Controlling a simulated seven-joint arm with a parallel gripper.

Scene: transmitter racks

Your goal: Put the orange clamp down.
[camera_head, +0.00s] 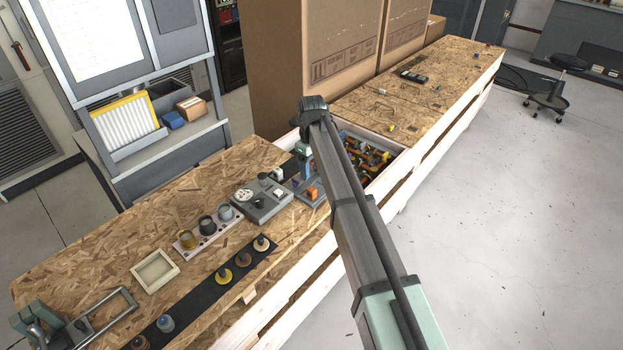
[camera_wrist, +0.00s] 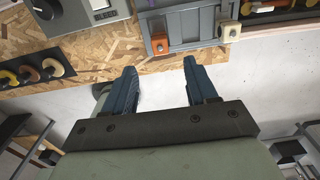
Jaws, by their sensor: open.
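A small orange piece (camera_wrist: 160,46), which looks like the orange clamp, sits in a grey tray (camera_wrist: 202,22) at the table's front edge. It also shows as an orange spot in the head view (camera_head: 312,193). My gripper (camera_wrist: 160,64) is open, with its two dark blue fingers apart and nothing between them. In the wrist view the orange piece lies just beyond the fingertips, between their lines, and appears apart from them. In the head view my arm largely hides the gripper.
A bin (camera_head: 398,153) of several orange and dark parts is sunk into the bench right of my arm. A grey control box (camera_head: 263,203), a holder with cups (camera_head: 208,234) and a black strip with round knobs (camera_head: 205,292) lie left. Tall cardboard boxes (camera_head: 315,50) stand behind.

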